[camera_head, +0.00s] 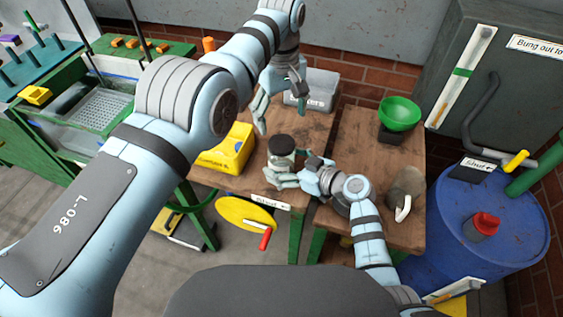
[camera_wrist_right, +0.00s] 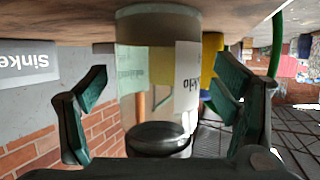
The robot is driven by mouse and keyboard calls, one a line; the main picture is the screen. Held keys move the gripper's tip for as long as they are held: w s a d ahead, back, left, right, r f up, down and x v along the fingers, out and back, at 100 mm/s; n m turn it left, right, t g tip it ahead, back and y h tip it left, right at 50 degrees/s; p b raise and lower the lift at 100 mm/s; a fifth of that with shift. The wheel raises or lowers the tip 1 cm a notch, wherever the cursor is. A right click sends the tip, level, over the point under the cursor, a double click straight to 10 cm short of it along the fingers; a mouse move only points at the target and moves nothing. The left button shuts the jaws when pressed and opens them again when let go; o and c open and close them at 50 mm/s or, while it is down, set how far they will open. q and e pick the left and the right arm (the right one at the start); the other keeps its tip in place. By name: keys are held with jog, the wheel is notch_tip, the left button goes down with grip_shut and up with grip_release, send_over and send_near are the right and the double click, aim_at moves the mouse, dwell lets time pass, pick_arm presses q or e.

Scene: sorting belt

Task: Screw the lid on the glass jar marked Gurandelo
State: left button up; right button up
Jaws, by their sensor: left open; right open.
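The glass jar (camera_head: 281,158) stands upright near the front edge of the left wooden table, with a dark round top (camera_head: 281,144). In the right wrist view, which is upside down, the clear jar (camera_wrist_right: 150,75) carries a pale label ending in "elo" (camera_wrist_right: 187,85). A dark, shiny ring (camera_wrist_right: 158,138) is at its mouth end; I cannot tell whether this is a seated lid. My right gripper (camera_head: 288,174) is open, its fingers (camera_wrist_right: 160,105) on either side of the jar with gaps visible. My left gripper (camera_head: 280,105) is open and empty, above and behind the jar.
A yellow bin (camera_head: 228,150) stands left of the jar and a grey bin (camera_head: 318,88) behind it. On the right table are a green bowl (camera_head: 400,113) on a black base and a brownish jug (camera_head: 405,185). A blue barrel (camera_head: 490,215) stands at right.

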pick_arm(q)
jog(key=shift+w+f, duration=0.15)
jog(key=shift+w, duration=0.1)
pick_arm(e)
jog(key=shift+x, duration=0.85)
jog(key=shift+d, duration=0.1)
pick_arm(q)
jog(key=shift+s, duration=0.1)
